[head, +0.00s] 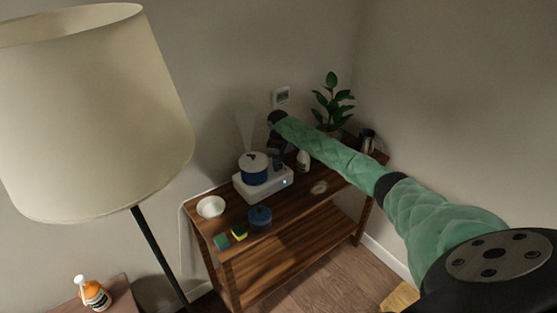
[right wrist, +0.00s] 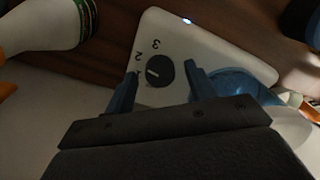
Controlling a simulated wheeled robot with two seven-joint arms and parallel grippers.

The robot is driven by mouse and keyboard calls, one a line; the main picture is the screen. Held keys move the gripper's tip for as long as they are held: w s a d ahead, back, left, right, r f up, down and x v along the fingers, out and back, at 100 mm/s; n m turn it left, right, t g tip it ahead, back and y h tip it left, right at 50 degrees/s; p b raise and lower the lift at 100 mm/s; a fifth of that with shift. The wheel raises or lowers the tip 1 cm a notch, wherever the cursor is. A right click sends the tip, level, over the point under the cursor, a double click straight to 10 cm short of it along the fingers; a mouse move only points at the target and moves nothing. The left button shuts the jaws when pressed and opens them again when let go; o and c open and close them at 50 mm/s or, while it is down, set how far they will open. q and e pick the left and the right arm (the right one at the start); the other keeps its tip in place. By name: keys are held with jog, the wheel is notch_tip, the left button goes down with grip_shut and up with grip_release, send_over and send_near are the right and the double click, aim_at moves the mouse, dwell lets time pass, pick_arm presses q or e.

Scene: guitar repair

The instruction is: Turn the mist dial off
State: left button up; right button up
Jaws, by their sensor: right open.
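The mist maker has a white base (head: 251,190) and a blue tank (head: 254,174) on the wooden shelf, with a pale mist plume (head: 246,128) above it. In the right wrist view its black mist dial (right wrist: 160,71) sits on the white base (right wrist: 185,40). The numbers 2 and 3 show beside it, and the dial's white mark points left, below the 2. My right gripper (right wrist: 161,66) is open, with its blue fingers on either side of the dial; I cannot tell whether they touch it. My left gripper is not in view.
A white bowl (head: 210,207), sponges (head: 238,232) and a blue lidded pot (head: 260,219) stand on the shelf's left and front. A spray bottle (head: 303,161) and a plant (head: 332,106) are to the right. A large lamp (head: 95,110) fills the left foreground.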

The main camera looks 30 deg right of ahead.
jog(key=shift+f, duration=0.2)
jog(key=c, duration=1)
jog(key=shift+o, duration=0.2)
